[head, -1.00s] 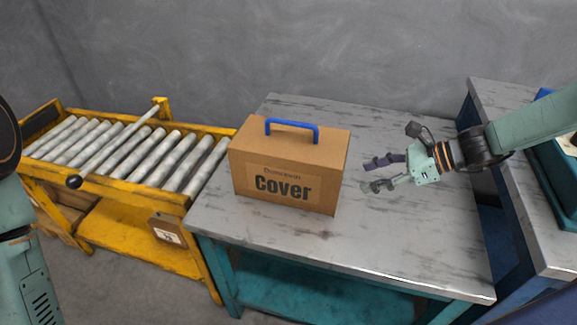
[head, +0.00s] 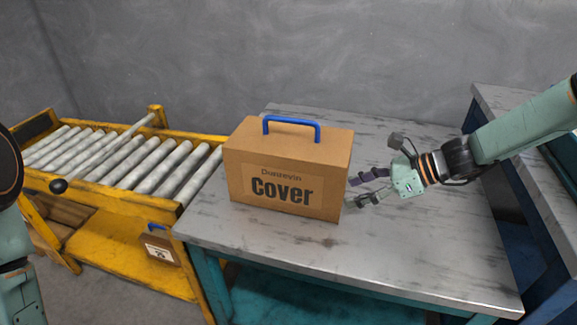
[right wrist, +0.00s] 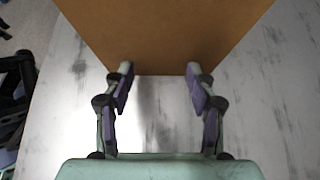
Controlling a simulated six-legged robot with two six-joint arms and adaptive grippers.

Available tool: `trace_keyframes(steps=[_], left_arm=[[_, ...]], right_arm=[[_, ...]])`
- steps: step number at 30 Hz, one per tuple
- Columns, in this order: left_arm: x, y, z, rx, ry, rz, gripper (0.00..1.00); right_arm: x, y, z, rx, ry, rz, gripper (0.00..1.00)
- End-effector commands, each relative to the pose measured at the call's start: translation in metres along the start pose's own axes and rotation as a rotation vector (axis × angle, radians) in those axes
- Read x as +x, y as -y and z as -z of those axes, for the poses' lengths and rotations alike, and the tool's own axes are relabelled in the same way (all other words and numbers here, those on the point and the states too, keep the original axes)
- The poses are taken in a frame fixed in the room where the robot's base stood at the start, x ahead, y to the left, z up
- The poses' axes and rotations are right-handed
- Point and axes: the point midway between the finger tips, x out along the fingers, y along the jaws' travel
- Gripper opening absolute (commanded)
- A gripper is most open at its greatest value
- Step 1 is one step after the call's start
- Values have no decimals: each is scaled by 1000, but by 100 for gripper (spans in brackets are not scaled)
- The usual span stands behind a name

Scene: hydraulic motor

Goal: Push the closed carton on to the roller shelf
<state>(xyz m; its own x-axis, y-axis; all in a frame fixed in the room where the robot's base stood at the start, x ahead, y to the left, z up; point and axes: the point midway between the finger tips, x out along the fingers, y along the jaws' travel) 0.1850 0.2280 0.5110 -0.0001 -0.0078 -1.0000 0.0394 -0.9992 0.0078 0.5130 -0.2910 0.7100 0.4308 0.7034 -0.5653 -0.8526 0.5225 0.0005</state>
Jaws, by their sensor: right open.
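The closed brown carton (head: 285,172), with a blue handle on top and "Cover" on its front, stands upright on the grey table (head: 420,240), near its left end. The yellow roller shelf (head: 125,160) stands to the left of the table. My right gripper (head: 352,190) is open and empty just right of the carton, pointing at its right side. In the right wrist view the open fingertips (right wrist: 160,72) are at the carton's lower edge (right wrist: 160,50); I cannot tell whether they touch. Part of my left arm shows at the left edge; its gripper is out of view.
A small brown tagged box with a blue handle (head: 159,247) is below, by the yellow frame. Another bench (head: 500,105) stands at the right.

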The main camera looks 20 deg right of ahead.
Motion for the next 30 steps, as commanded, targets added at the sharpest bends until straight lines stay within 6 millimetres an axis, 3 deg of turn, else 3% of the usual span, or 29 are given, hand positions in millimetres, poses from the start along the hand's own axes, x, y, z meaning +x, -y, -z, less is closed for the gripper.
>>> trace_keyframes(steps=[14,30], left_arm=[[1,0,0,0,0,0,44],[28,0,0,0,0,0,44]], right_arm=[[1,0,-1,-1,0,0,57],[24,1,-15,-2,0,-2,57]])
